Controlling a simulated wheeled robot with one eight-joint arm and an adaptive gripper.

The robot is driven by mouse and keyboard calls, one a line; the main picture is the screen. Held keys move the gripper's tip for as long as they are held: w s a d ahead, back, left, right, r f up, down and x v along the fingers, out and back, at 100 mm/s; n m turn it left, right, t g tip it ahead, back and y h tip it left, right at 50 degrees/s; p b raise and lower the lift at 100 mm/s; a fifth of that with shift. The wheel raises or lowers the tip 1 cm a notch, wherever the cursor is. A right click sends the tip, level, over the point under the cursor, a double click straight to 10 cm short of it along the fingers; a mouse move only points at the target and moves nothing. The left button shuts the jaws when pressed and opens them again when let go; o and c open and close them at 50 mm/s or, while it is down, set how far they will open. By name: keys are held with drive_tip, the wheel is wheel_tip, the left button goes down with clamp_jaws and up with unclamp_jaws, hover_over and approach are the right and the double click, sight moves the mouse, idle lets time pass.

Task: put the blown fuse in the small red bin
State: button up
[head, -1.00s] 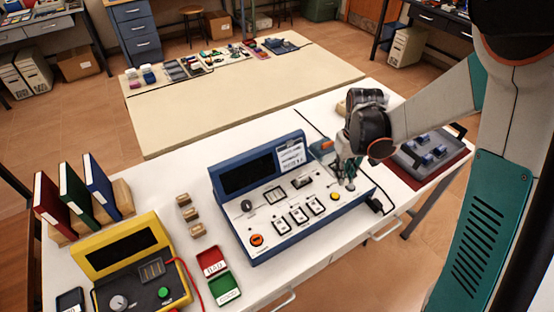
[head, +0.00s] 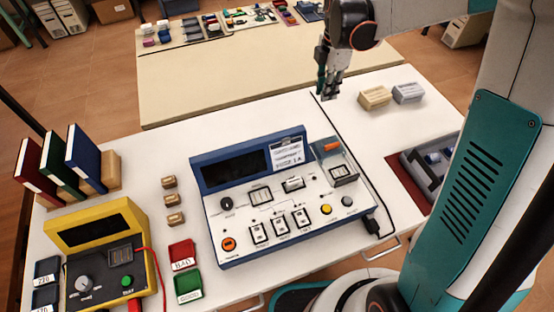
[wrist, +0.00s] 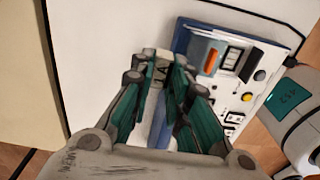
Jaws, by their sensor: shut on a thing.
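The small red bin (head: 182,254), labelled BAD, sits on the white table left of the blue test panel (head: 262,215). My gripper (head: 328,96) is over the table's far side, behind the panel's right end and well away from the bin. Its fingers are shut on a small pale thing, which shows between them in the wrist view (wrist: 158,72). The fingers cover most of it, so I cannot tell if it is the blown fuse. A pale cylinder (head: 293,183) lies on the panel's face.
A green bin (head: 188,288) adjoins the red one. Three small tan blocks (head: 172,200), a yellow tester (head: 100,265) and upright binders (head: 65,165) stand to the left. Cream (head: 375,97) and grey (head: 408,93) boxes sit at the far right. A black cable runs beside the panel.

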drive_tip(key=shift+w+f, duration=0.15)
drive_tip(key=shift+f, duration=0.15)
wheel_tip(320, 180, down, 19)
drive_tip(key=b, duration=0.6)
drive_tip(key=shift+f, duration=0.1)
drive_tip(key=shift+f+b, duration=0.2)
drive_tip(key=shift+b, duration=0.15)
drive_tip(key=o, duration=0.6)
drive_tip(key=shift+c, duration=0.2)
drive_tip(key=shift+r, duration=0.2)
